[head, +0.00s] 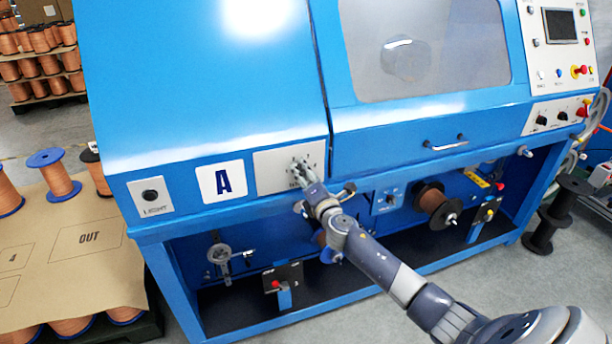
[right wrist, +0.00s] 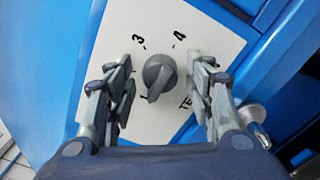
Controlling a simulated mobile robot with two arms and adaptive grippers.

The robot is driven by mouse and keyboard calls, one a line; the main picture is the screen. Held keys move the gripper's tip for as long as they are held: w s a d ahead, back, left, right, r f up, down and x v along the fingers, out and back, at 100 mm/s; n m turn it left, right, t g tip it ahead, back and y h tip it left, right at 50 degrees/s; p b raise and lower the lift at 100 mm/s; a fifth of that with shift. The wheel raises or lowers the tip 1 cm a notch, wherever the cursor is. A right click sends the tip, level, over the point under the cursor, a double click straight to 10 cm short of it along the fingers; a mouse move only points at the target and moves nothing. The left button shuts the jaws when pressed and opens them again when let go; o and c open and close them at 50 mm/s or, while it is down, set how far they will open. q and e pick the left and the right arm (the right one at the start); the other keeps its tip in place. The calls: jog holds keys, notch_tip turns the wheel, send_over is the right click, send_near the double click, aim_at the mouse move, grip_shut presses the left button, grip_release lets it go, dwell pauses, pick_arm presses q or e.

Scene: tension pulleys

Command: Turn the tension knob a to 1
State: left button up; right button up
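The tension knob, a round dark grey dial with a raised grip bar, shows in the right wrist view (right wrist: 160,74) on a light panel (right wrist: 215,45). Marks 3 and 4 stand above it. The lower end of its bar points down and slightly left, near a partly hidden mark that looks like 1. Letters "TE" show at lower right. My right gripper (right wrist: 160,88) is open, one finger on each side of the knob, with gaps between. In the head view the right gripper (head: 300,168) is at this panel (head: 270,172) and covers most of the knob. My left gripper is out of view.
The panel sits on a blue machine beside a large letter A plate (head: 223,181) and a LIGHT switch (head: 150,196). A metal handle (head: 450,143) and a copper spool (head: 437,204) are to the right. A brown board with spools (head: 54,174) stands left.

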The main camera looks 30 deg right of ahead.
jog(key=shift+s, duration=0.1)
jog(key=v, duration=1.1)
jog(key=shift+s+a, duration=0.2)
jog(key=shift+s, duration=0.2)
